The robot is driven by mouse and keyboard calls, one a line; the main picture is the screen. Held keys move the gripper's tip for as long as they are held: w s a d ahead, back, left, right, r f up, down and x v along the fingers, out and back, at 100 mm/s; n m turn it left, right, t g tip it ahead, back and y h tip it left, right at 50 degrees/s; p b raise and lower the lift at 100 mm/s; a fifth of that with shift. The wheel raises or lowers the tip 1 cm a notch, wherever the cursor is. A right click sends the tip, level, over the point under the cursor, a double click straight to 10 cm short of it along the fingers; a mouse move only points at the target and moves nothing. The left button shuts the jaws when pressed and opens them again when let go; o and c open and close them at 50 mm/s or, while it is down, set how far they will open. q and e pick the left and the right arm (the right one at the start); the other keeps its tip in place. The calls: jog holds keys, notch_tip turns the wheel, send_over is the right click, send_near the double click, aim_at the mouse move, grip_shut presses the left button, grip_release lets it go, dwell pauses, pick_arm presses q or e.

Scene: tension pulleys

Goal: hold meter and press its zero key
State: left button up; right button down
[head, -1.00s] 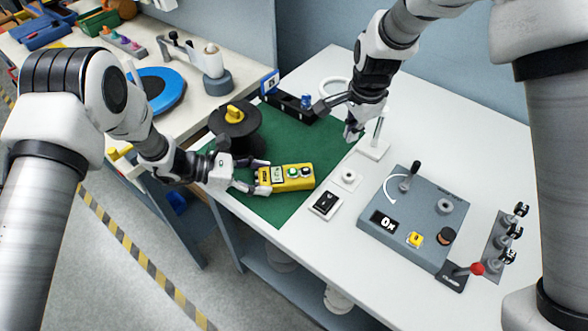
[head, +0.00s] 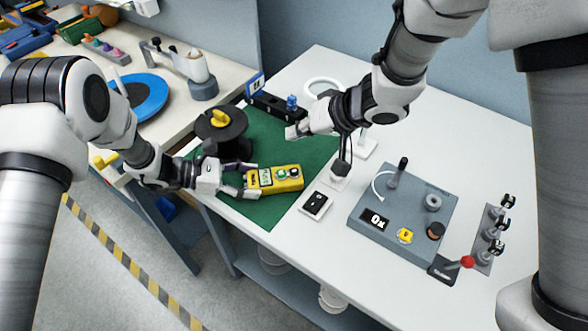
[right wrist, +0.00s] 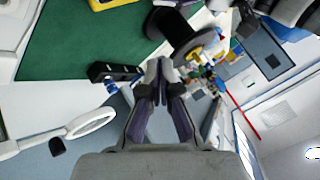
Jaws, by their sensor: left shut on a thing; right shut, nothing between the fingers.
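The yellow meter (head: 281,179) lies over the green mat (head: 262,213) in the head view, with a small display and round green and white keys on its upper face. My left gripper (head: 246,180) is shut on the meter's left end. My right gripper (head: 293,131) is shut and empty, above the mat and apart from the meter, on its far side. In the right wrist view its closed fingers (right wrist: 165,78) show, and only an edge of the meter (right wrist: 108,3) is visible at the top. I cannot read the key labels.
A dark spool with a yellow knob (head: 221,125) stands behind my left gripper. A black holder with a blue knob (head: 277,106) is at the mat's far edge. A white switch plate (head: 316,205) and a grey control box (head: 402,212) lie to the right. A ring magnifier (right wrist: 90,122) is nearby.

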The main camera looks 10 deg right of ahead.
aim_at(297, 171)
pick_arm(q)
jog(key=shift+s+f, duration=0.1)
jog(key=shift+f, duration=0.05)
pick_arm(e)
jog(key=shift+f, duration=0.15)
jog(key=shift+f, duration=4.3)
jog(key=shift+f, duration=0.4)
jog(key=shift+f, duration=0.4)
jog(key=shift+r, duration=0.85)
